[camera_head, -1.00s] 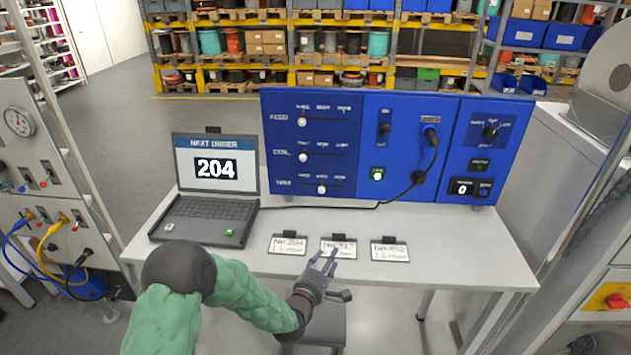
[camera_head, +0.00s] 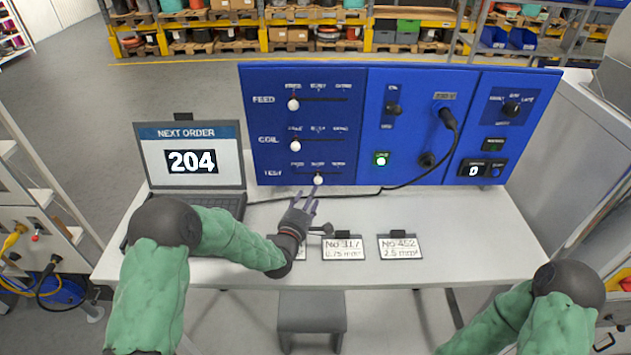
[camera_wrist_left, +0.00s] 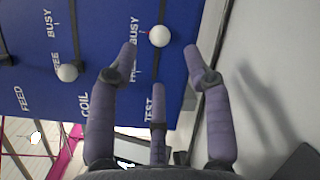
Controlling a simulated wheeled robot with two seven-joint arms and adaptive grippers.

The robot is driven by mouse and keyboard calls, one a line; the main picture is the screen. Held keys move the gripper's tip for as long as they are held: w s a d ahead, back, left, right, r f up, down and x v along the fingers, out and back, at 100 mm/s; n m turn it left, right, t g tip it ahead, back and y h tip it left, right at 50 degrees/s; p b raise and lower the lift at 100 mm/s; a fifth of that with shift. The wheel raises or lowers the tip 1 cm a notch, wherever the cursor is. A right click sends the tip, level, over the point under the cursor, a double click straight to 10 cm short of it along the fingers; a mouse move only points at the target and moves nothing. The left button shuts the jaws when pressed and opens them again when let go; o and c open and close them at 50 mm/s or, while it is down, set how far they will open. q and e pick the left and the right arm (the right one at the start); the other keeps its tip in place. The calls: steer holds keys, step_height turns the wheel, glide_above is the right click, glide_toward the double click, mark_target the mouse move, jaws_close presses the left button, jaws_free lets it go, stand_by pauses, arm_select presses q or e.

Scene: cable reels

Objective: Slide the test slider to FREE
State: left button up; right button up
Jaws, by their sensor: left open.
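The test slider's white knob (camera_head: 318,180) stands at the middle mark, BUSY, on the lowest row of the blue panel. The FREE mark is to its left in the head view. My left gripper (camera_head: 307,197) is open and empty, its fingers reaching up just below the knob. In the left wrist view the test knob (camera_wrist_left: 160,36) shows ahead of my left gripper (camera_wrist_left: 160,58), between its two outer fingertips. I cannot tell whether any finger touches it. My right gripper is out of view; only part of my right arm shows.
The feed knob (camera_head: 293,104) and the coil knob (camera_head: 295,146) sit at the left ends of their rows. A laptop (camera_head: 191,162) showing 204 stands at left. Cards (camera_head: 343,247) lie on the table (camera_head: 470,215); my left arm partly covers one. A cable loops at the panel's right.

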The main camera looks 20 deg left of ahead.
mark_target(316, 183)
arm_select(q)
steer(key=w, duration=0.7)
steer(key=shift+w+d, duration=0.15)
steer(key=shift+d, duration=0.05)
jaws_close()
